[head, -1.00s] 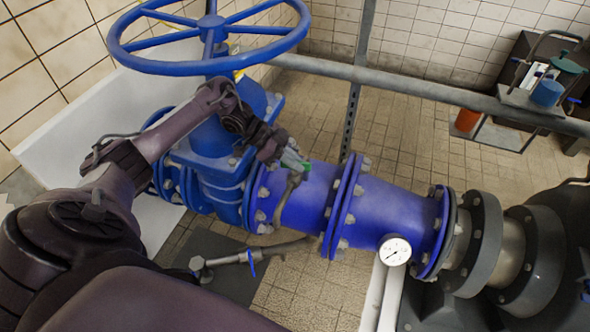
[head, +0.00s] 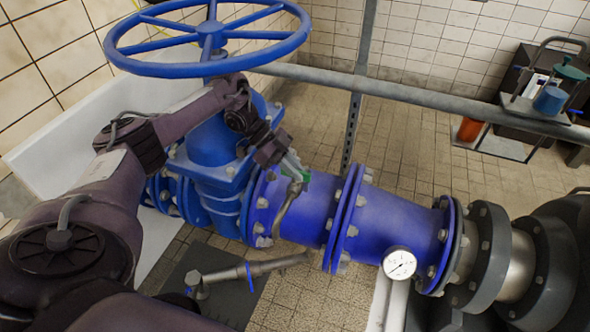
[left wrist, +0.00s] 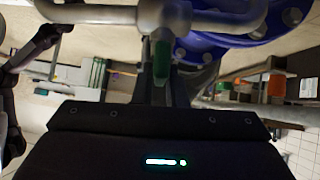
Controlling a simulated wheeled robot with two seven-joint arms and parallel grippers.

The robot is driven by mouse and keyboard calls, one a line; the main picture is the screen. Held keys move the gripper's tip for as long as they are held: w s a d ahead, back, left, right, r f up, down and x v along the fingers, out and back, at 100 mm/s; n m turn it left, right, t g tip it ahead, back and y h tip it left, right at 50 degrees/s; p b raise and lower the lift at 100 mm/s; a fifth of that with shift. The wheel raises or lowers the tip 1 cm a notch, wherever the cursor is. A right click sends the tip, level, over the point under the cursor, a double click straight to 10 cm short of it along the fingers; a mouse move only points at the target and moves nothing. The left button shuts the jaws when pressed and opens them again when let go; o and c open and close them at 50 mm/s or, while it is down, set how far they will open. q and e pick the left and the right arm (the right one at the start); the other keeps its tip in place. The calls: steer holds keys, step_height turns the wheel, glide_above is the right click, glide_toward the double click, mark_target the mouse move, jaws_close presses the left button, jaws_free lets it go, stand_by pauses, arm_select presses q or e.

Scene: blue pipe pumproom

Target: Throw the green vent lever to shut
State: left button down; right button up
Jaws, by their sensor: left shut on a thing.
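The green vent lever (head: 307,177) shows as a small green piece at my left gripper's fingertips, above the blue pipe. My left gripper (head: 294,165) is shut on it and hides most of it. In the left wrist view the green lever (left wrist: 162,62) stands between the two fingers, just below a grey metal pipe fitting (left wrist: 160,17). A thin bent metal pipe (head: 287,203) runs down from the lever in front of the blue pipe. I cannot tell the lever's exact angle. My right gripper is not in view.
A large blue handwheel (head: 208,38) stands above the valve body, close over my left arm. The flanged blue pipe (head: 398,228) carries a round gauge (head: 399,264). A grey rail (head: 430,100) crosses behind. A stand with a blue-green can (head: 550,100) is far right.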

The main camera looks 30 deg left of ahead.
arm_select(q)
steer(key=shift+d, duration=0.1)
steer(key=c, duration=1.5)
jaws_free()
